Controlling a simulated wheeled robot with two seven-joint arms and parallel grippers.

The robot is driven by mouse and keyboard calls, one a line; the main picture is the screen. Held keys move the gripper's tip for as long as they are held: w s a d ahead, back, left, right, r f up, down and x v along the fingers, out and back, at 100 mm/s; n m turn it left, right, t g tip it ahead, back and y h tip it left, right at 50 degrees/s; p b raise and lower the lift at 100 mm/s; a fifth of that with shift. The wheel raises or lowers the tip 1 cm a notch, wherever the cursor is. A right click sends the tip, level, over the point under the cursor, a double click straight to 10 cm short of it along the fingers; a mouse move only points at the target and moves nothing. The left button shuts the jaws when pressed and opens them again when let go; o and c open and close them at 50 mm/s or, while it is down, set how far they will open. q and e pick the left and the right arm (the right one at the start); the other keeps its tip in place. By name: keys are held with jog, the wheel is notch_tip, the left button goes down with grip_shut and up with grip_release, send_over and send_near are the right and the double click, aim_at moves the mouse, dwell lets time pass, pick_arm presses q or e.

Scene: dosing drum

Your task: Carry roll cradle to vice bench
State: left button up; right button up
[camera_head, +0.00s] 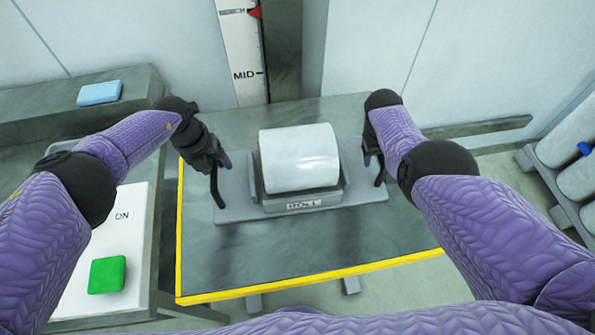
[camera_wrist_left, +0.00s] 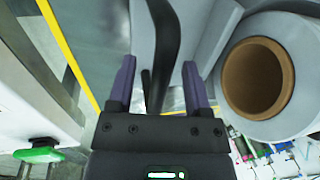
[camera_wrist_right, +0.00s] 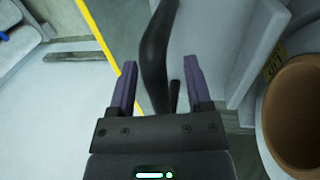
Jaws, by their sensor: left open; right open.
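The roll cradle (camera_head: 233,204) is a grey tray with a "ROLL" label and a dark handle at each end. It holds a white roll (camera_head: 300,158) and rests on a grey-green table edged in yellow. My left gripper (camera_head: 222,163) is at the left handle (camera_head: 215,188). In the left wrist view the open fingers (camera_wrist_left: 155,85) stand either side of that dark handle (camera_wrist_left: 163,45). My right gripper (camera_head: 372,158) is at the right handle (camera_head: 380,177). In the right wrist view its open fingers (camera_wrist_right: 160,85) also straddle the handle (camera_wrist_right: 157,50). Contact cannot be told.
A panel marked "ON" with a green button (camera_head: 107,275) stands at the left. A light blue block (camera_head: 99,93) lies on a dark bench behind it. A scale board marked "MID" (camera_head: 243,60) rises behind the table. Grey cylinders (camera_head: 565,145) sit in a rack at the far right.

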pick_arm(q)
grip_shut()
pick_arm(e)
jog(key=c, duration=0.9)
grip_shut()
pick_arm(q)
jog(key=shift+w+r, duration=0.1)
jog(key=shift+w, duration=0.05)
pick_arm(e)
jog(key=shift+w, duration=0.15)
